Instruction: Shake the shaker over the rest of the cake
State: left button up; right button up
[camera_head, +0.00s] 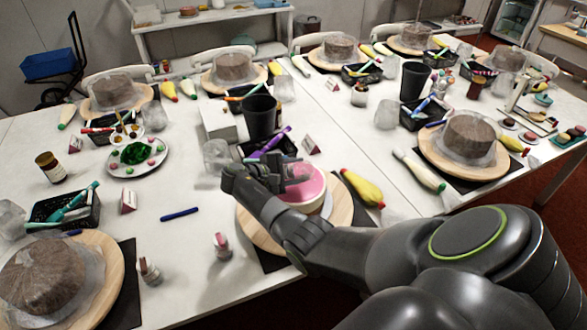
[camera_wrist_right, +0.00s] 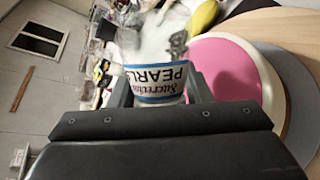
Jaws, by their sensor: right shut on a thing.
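The cake with a pink top (camera_head: 306,187) and white side sits on a round wooden turntable (camera_head: 338,212) at the middle front. It also shows in the wrist view as a pink disc (camera_wrist_right: 225,68) at the right. My right gripper (camera_head: 240,180) reaches across the cake from the right, with its tip near the cake's left edge. In the wrist view the right gripper (camera_wrist_right: 158,92) is shut on the shaker (camera_wrist_right: 155,82), a clear jar with a white and blue "PEARLS" label. In the head view I cannot clearly make out the shaker. My left gripper is not in view.
A black cup (camera_head: 262,117) and a black tray stand behind the cake. A yellow piping bag (camera_head: 362,189) lies to its right. A small bottle (camera_head: 222,246) and a blue pen (camera_head: 180,214) are at left. Bare table shows between them.

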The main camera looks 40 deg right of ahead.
jog(key=shift+w, duration=0.15)
jog(key=shift+s+d+r+p, duration=0.1)
jog(key=shift+s+r+p, duration=0.3)
jog(key=shift+p, duration=0.35)
jog(key=shift+w+f+b, duration=0.2)
jog(key=shift+f+b, duration=0.25)
jog(key=shift+b, duration=0.15)
jog(key=shift+w, duration=0.15)
jog(key=shift+w+a+r+n+g+h, duration=0.1)
jog(key=shift+a+r+n+g+h, duration=0.1)
jog(key=shift+n+g+h, duration=0.25)
jog(key=shift+r, duration=0.1)
